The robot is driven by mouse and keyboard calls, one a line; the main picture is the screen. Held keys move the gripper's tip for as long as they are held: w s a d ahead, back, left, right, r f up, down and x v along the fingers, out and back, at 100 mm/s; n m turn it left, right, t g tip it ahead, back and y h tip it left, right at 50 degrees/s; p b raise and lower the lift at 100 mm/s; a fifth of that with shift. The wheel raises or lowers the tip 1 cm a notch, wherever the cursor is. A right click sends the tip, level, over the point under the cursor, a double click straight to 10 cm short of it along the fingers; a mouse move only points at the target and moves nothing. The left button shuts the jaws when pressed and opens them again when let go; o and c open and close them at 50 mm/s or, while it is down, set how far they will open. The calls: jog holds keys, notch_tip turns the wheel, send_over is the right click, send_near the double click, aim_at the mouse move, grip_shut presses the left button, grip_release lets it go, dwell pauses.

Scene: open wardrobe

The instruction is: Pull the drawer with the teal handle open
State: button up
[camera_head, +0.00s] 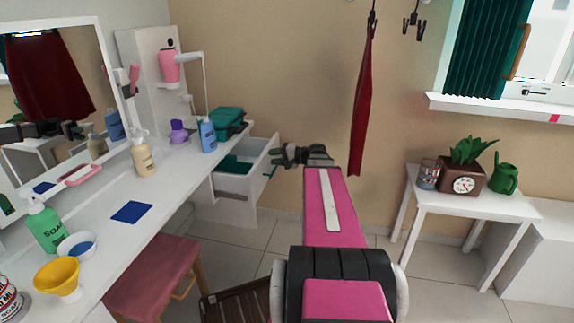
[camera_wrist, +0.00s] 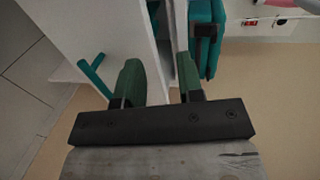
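The white drawer (camera_head: 262,160) at the far end of the dressing table stands pulled out, with a teal item inside. Its teal handle (camera_head: 269,172) is on the front panel; in the wrist view the handle (camera_wrist: 94,76) is left of my fingers, apart from them. My gripper (camera_head: 279,155) is at the top of the drawer front. In the wrist view my gripper (camera_wrist: 160,80) has its two green fingers apart, with the white edge of the drawer front (camera_wrist: 148,50) between them. I cannot tell whether the fingers touch the panel.
A teal bag (camera_head: 228,121) sits on the dressing table (camera_head: 105,228) behind the drawer. A pink stool (camera_head: 152,278) stands in front. A dark red garment (camera_head: 362,100) hangs right of my gripper. A white side table (camera_head: 470,208) is at right. Some floor is clear.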

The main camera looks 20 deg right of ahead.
jog(key=shift+w+a+r, duration=0.15)
jog(key=shift+a+r, duration=0.2)
jog(key=shift+a, duration=0.3)
jog(key=shift+w+d, duration=0.1)
